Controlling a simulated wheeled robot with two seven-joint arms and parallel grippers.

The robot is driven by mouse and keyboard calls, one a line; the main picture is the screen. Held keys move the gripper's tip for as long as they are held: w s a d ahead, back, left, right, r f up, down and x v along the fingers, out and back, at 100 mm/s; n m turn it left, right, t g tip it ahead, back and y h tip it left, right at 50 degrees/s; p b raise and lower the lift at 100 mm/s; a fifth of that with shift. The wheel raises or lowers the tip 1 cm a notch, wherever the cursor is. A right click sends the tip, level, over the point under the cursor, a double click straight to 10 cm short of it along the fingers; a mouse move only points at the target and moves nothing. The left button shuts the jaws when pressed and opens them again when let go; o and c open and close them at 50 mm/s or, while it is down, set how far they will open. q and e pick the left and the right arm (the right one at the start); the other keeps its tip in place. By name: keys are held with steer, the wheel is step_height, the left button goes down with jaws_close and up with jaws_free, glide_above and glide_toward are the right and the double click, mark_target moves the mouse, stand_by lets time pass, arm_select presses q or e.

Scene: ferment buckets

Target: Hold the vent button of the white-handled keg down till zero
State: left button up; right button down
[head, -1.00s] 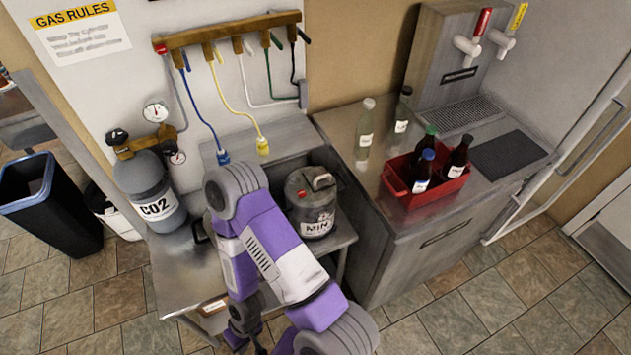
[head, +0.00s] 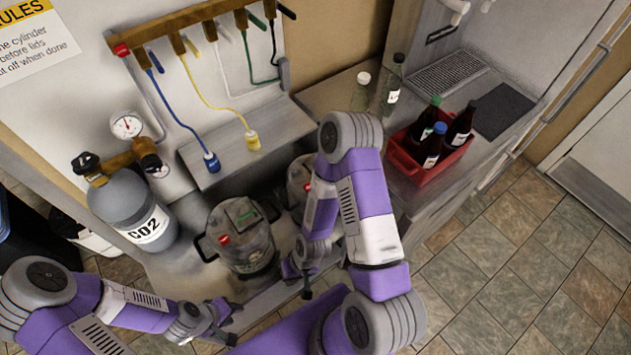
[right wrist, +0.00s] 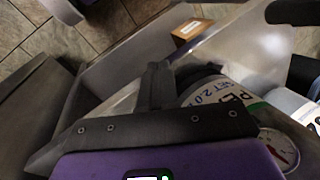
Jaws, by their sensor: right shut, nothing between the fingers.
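A grey keg with a green handle and a red button (head: 240,243) stands on the metal bench in the head view. A second keg (head: 298,176) stands behind and to its right, mostly hidden by my right arm; its handle colour cannot be made out. My right gripper (head: 306,292) is shut and empty, pointing down in front of the kegs. In the right wrist view its closed fingers (right wrist: 155,86) are beside a keg (right wrist: 205,88) with a partly readable label and a round gauge (right wrist: 280,148). My left gripper (head: 233,322) looks open and empty, in front of the green-handled keg.
A CO2 cylinder (head: 133,210) with gauges stands left of the kegs. A red crate of bottles (head: 428,165) is on the right counter, beside clear bottles. The floor at right is free.

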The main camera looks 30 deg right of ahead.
steer(key=w+d+r+m+t+p, duration=0.2)
steer(key=w+d+r+m, duration=0.3)
steer(key=r, duration=0.4)
steer(key=w+d+r+m+t+y+p, duration=0.1)
steer(key=w+d+r+m+p, duration=0.3)
steer(key=r, duration=0.6)
steer(key=w+d+r+m+t+y+p, duration=0.1)
steer(key=w+d+r+m+p, duration=0.3)
steer(key=r, duration=0.6)
steer(key=w+d+m+t, duration=0.1)
steer(key=w+d+m, duration=0.1)
steer(key=d, duration=0.1)
steer(key=shift+d+r+t, duration=0.15)
steer(key=shift+d+t, duration=0.15)
steer(key=shift+t, duration=0.1)
step_height(320, 180, down, 8)
steer(key=b, duration=0.7)
steer(key=shift+f, duration=0.2)
steer(key=shift+f+b, duration=0.25)
steer(key=shift+b, duration=0.1)
